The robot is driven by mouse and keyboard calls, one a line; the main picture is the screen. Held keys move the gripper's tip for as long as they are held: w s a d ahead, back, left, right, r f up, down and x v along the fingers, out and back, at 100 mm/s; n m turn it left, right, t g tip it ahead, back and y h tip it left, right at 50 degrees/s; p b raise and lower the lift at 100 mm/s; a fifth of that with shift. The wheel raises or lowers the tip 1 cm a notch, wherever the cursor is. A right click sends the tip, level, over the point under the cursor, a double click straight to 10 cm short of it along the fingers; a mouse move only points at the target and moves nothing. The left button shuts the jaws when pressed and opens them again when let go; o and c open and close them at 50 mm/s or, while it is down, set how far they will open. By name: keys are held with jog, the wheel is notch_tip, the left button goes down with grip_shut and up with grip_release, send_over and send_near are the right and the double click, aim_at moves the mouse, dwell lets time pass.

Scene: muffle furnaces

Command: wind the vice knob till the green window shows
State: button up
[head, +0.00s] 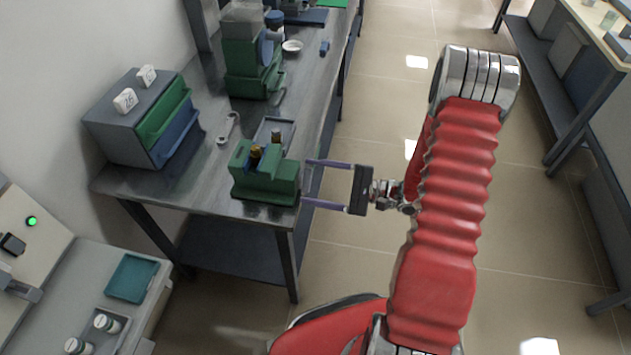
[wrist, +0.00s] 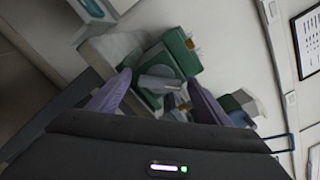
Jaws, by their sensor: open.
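The green vice (head: 265,178) stands at the near corner of the metal bench, with two brass-coloured pieces on top. It also shows in the wrist view (wrist: 184,54). A pale grey, bar-like part (wrist: 160,83) on its near face looks like the knob; in the head view I cannot make it out. My gripper (head: 304,182) is level with the vice's right side, its two purple fingers open and pointing at it. In the wrist view the fingers (wrist: 158,86) lie either side of the grey part, and I cannot tell whether they touch it. I cannot make out a window on the vice.
A grey tray (head: 274,132) lies behind the vice and a wrench (head: 228,128) to its left. A drawer cabinet (head: 133,118) and a green machine (head: 250,62) also stand on the bench (head: 205,185). The floor right of the bench is clear around my arm.

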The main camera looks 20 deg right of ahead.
jog(key=c, duration=1)
jog(key=shift+c, duration=0.2)
jog(key=shift+m, duration=0.3)
jog(key=shift+m, duration=0.9)
jog(key=o, duration=1)
jog(key=shift+o, duration=0.2)
